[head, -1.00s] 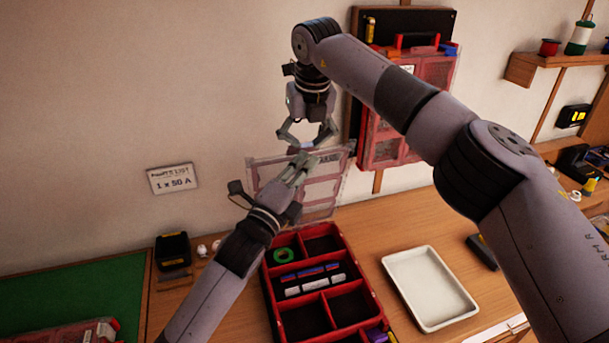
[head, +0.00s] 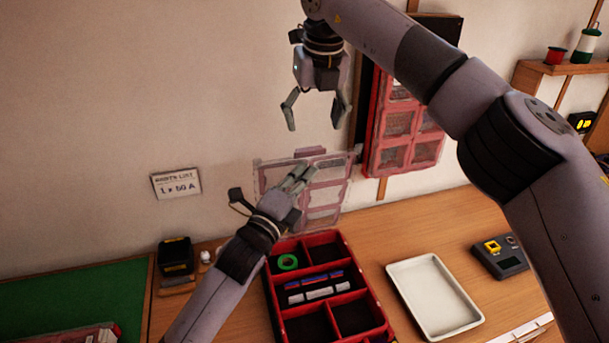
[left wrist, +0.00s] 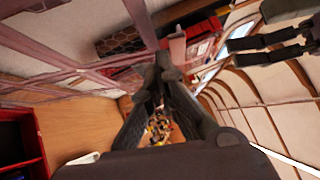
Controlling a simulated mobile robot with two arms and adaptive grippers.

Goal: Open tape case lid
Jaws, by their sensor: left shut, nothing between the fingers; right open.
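The red tape case (head: 268,292) stands on the wooden bench, its compartments exposed. Its clear, pink-framed lid (head: 326,198) stands raised upright at the back of the case, near the wall. My left gripper (head: 303,174) is shut and empty, in front of the lid's upper part; I cannot tell whether it touches it. In the left wrist view the lid's frame (left wrist: 62,62) runs past the shut fingers, and part of the case (left wrist: 38,152) shows at lower left. My right gripper (head: 314,126) is open and empty above the lid, clear of it.
A green tape roll (head: 287,262) and several small pieces lie in the case. A white tray (head: 432,293) stands to its right, with a dark device (head: 500,258) beyond. A black box (head: 176,256) is at left. A red organizer (head: 408,135) hangs on the wall behind my right arm.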

